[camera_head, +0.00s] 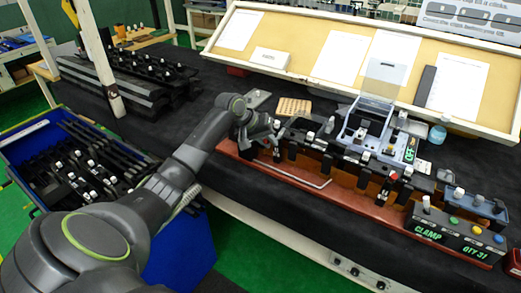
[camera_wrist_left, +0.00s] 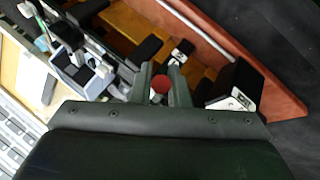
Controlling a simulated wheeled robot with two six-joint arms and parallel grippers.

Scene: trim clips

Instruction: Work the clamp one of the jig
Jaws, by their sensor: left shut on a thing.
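The jig (camera_head: 300,180) is a long red-brown base with black blocks and clamps, standing along the front of the dark bench. My left gripper (camera_head: 270,136) is at the jig's left end. In the left wrist view, the fingers of my left gripper (camera_wrist_left: 161,78) are shut on a clamp handle with a round red knob (camera_wrist_left: 160,85), which shows between them. I take this handle to be clamp one; the fingers hide its shaft. A second red-knobbed clamp (camera_head: 393,177) stands farther right on the jig. My right gripper is not in view.
A control box (camera_head: 455,238) reading "CLAMP" and "QTY 31" stands at the jig's right end. A grey unit with a raised clear lid (camera_head: 385,78) rises behind the jig. A blue crate (camera_head: 28,130) of black parts is at left. A tilted board (camera_head: 290,38) closes off the back.

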